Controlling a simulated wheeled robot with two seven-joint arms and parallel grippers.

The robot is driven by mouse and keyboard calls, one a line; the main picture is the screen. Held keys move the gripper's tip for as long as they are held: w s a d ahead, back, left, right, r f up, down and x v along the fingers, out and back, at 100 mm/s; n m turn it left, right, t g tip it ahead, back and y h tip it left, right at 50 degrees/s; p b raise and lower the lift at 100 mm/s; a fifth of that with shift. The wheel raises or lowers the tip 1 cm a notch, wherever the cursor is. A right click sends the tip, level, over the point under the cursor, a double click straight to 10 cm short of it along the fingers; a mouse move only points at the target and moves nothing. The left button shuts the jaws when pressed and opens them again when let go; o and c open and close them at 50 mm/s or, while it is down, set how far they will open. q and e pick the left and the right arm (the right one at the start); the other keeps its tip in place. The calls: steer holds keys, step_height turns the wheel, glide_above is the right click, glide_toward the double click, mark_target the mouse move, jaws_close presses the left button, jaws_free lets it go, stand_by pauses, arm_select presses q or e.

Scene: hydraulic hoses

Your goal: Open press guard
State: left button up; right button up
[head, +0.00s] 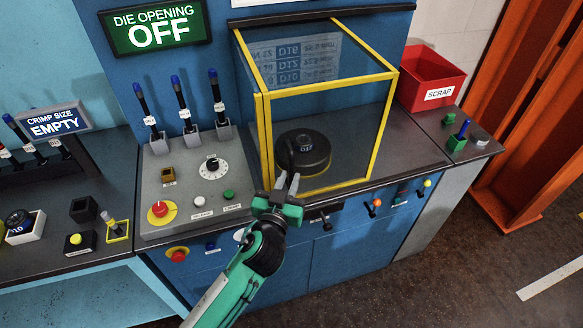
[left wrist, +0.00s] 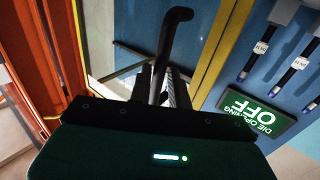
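The press guard (head: 328,92) is a clear box with a yellow frame on the blue press, and it looks closed. A round black die marked D12 (head: 303,151) sits inside. A black bent handle (head: 284,154) shows at the guard's front left. In the left wrist view the handle (left wrist: 178,28) rises just beyond my fingers, with the yellow frame (left wrist: 213,48) to its right. My left gripper (head: 287,182) is at the handle's lower end, its fingertips apart. The handle's lower part is between or just behind the fingers; contact is unclear. My right gripper is in neither view.
A control panel (head: 197,180) with several blue-tipped levers (head: 182,104) stands left of the guard. A red scrap bin (head: 430,78) is to the right. A sign (head: 154,27) reads "DIE OPENING OFF". Knobs (head: 373,206) line the press front. Floor in front is clear.

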mark_target(291, 176)
arm_select(q)
steer(key=shift+x, duration=1.5)
jaws_close()
